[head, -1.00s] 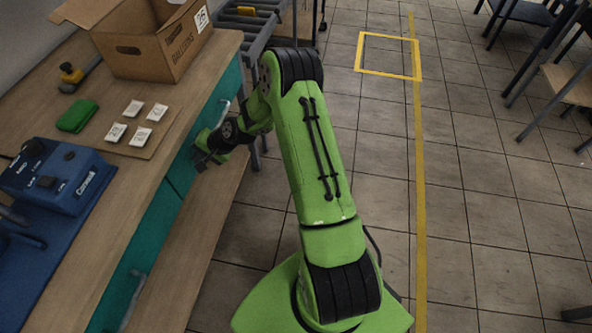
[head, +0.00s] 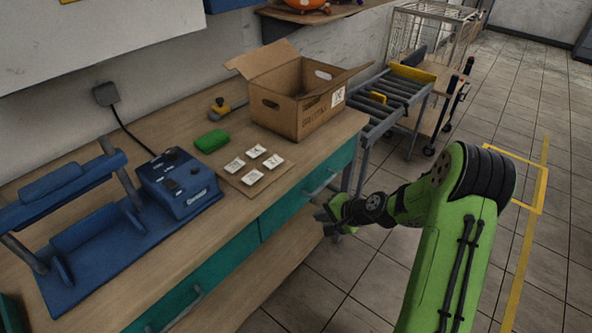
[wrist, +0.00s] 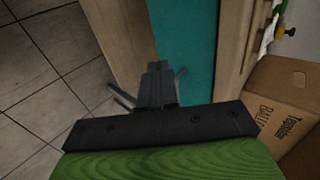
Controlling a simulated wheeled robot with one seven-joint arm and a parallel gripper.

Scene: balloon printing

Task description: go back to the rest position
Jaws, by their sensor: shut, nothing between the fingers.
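My gripper (head: 324,215) hangs at the front of the workbench, beside its teal drawer fronts, below the level of the bench top. In the wrist view my gripper (wrist: 158,70) is shut with its fingers together and nothing between them. The teal drawer front (wrist: 187,50) is close by the fingers in that view. My green arm reaches in from the lower right of the head view.
The bench top (head: 240,225) holds an open cardboard box (head: 285,105), several white cards (head: 258,152), a green cloth-like item (head: 211,141) and a blue machine (head: 178,185). A roller conveyor (head: 395,100) stands behind. The tiled floor (head: 345,270) at the right is clear.

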